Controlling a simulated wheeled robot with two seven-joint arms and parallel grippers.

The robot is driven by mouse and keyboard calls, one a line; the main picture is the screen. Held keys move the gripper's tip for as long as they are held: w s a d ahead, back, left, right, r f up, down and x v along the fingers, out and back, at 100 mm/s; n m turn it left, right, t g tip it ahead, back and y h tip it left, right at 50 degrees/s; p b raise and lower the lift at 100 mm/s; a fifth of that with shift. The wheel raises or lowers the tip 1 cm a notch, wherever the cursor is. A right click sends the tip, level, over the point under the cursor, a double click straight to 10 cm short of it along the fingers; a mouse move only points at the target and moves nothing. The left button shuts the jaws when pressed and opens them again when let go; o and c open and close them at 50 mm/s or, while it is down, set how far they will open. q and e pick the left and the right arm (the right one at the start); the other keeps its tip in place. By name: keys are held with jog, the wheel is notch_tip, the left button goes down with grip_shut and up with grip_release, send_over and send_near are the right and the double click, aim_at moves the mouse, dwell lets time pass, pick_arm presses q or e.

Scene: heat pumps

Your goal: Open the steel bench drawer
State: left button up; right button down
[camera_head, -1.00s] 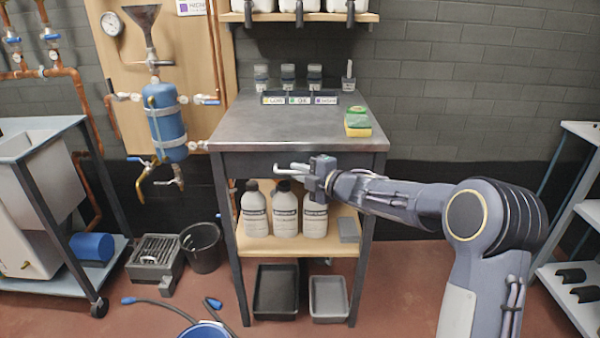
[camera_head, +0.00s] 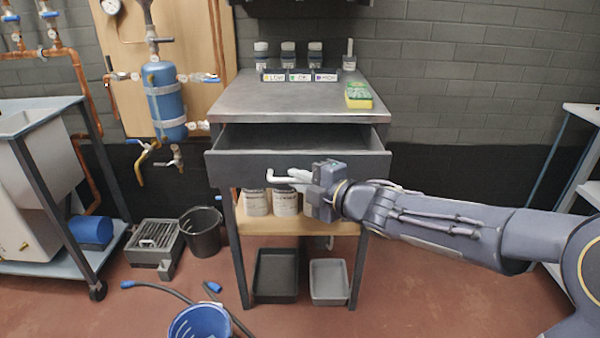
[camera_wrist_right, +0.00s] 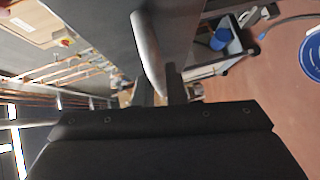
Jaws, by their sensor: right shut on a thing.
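The steel bench (camera_head: 290,95) stands in the middle of the head view. Its dark grey drawer (camera_head: 230,168) is pulled out toward me, and its inside shows as an open gap below the bench top. A pale bar handle (camera_head: 271,177) is on the drawer front. My right gripper (camera_head: 296,178) is at the drawer front, shut on this handle, with its arm coming in from the right. In the right wrist view the handle (camera_wrist_right: 148,50) runs between the fingers, close to the drawer front. My left gripper is not in view.
Several bottles and a sponge (camera_head: 358,97) are on the bench top. White bottles (camera_head: 256,203) stand on the shelf under the drawer, with two trays (camera_head: 329,289) below. A blue bucket (camera_head: 200,322) and a hose are on the floor in front.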

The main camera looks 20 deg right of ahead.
jog(key=s+a+b, duration=0.1)
jog(key=s+a, duration=0.1)
jog(key=s, duration=0.5)
jog(key=shift+s, duration=0.15)
jog(key=c, duration=1.5)
grip_release()
jog(key=p+v, duration=0.4)
jog(key=v, duration=0.3)
jog(key=shift+s+d, duration=0.15)
jog(key=shift+s, duration=0.2)
